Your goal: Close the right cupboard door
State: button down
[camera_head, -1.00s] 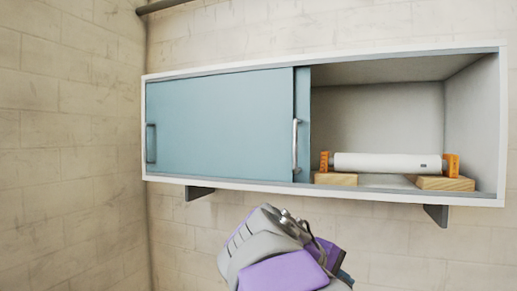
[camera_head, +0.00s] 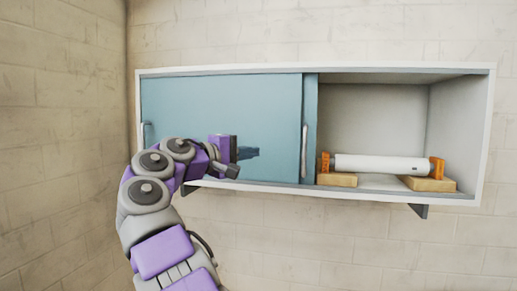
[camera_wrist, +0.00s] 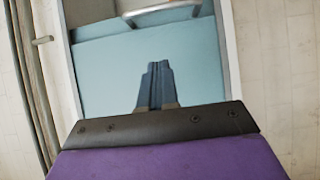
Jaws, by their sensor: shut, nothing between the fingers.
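A wall cupboard (camera_head: 400,69) has blue sliding doors, both at its left half; the right half stands open. The large front panel (camera_head: 225,100) covers the left half. A narrow strip of a second blue panel (camera_head: 311,120) shows just right of its edge. One upright handle (camera_head: 304,150) is at that edge, another (camera_head: 145,132) at the far left, partly hidden by my arm. My gripper (camera_head: 256,152) is shut and empty, before the front panel, left of the edge handle. In the wrist view its fingers (camera_wrist: 156,68) are together over blue panel; contact cannot be told.
In the open half, a white roller (camera_head: 380,164) with orange ends rests on wooden blocks (camera_head: 430,184). A bracket (camera_head: 419,210) sits under the cupboard. A metal handle (camera_wrist: 160,8) shows at the top of the wrist view. A side wall (camera_head: 60,130) is at left.

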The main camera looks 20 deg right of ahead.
aim_at(304, 150)
jog(key=s+x, duration=0.1)
jog(key=x, duration=0.3)
jog(key=s+b+x, duration=0.1)
jog(key=x, duration=0.4)
jog(key=s+d+x, duration=0.1)
jog(key=x, duration=0.3)
jog(key=shift+w+d+f, duration=0.1)
jog(key=shift+w+d, duration=0.05)
jog(key=shift+d, duration=0.1)
jog(key=shift+s+d+b, duration=0.5)
jog(key=shift+s+b, duration=0.2)
jog(key=shift+s, duration=0.05)
jog(key=s+d, duration=0.8)
jog(key=d, duration=0.4)
jog(key=s+d, duration=0.8)
jog(key=d, duration=0.4)
jog(key=s+d+p, duration=0.1)
jog(key=s+d, duration=0.7)
jog(key=d, duration=0.4)
jog(key=shift+s+d, duration=0.35)
jog(key=shift+s, duration=0.05)
